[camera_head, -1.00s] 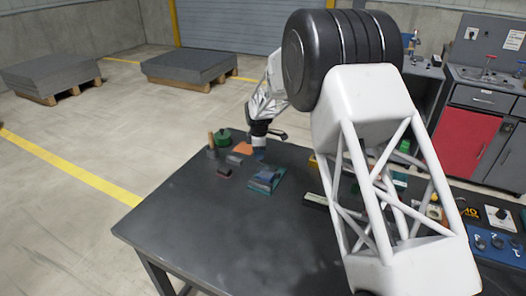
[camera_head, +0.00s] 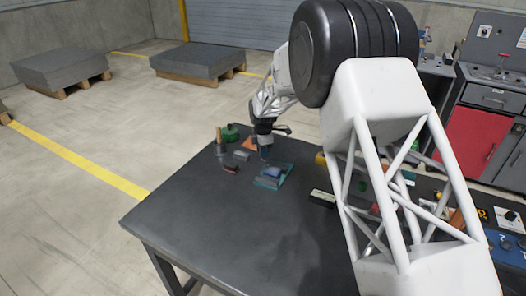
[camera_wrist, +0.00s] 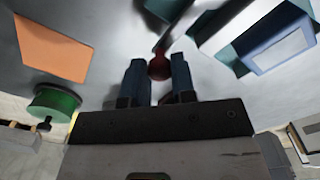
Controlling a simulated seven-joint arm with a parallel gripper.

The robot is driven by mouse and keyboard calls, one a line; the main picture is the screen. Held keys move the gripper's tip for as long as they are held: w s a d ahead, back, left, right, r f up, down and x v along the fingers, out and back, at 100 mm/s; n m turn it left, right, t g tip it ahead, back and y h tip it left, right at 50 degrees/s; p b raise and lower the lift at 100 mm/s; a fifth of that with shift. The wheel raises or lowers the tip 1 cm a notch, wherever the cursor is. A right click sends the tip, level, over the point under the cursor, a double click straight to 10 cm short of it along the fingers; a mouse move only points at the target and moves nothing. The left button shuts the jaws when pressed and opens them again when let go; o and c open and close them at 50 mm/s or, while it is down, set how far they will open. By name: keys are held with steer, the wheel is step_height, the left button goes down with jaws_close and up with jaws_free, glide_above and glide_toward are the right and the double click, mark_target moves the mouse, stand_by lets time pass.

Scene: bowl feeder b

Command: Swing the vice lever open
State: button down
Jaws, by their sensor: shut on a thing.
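The vice (camera_head: 273,176) is a blue block on a teal base on the dark table, and it also shows at the upper right of the wrist view (camera_wrist: 278,45). A red ball knob (camera_wrist: 160,67) on a thin lever rod (camera_wrist: 176,28) shows in the wrist view. My gripper (camera_wrist: 159,72) is shut on this red knob, with one blue finger on each side. In the head view my gripper (camera_head: 265,153) is low over the table, just behind the vice. The lever and knob cannot be made out there.
An orange plate (camera_wrist: 50,48) and a green round part (camera_wrist: 55,102) lie to the left in the wrist view. Small blocks (camera_head: 231,167) lie left of the vice. The table's front left (camera_head: 215,230) is clear.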

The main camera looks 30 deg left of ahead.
steer(key=c, duration=0.9)
jaws_free()
steer(key=shift+r, duration=3.9)
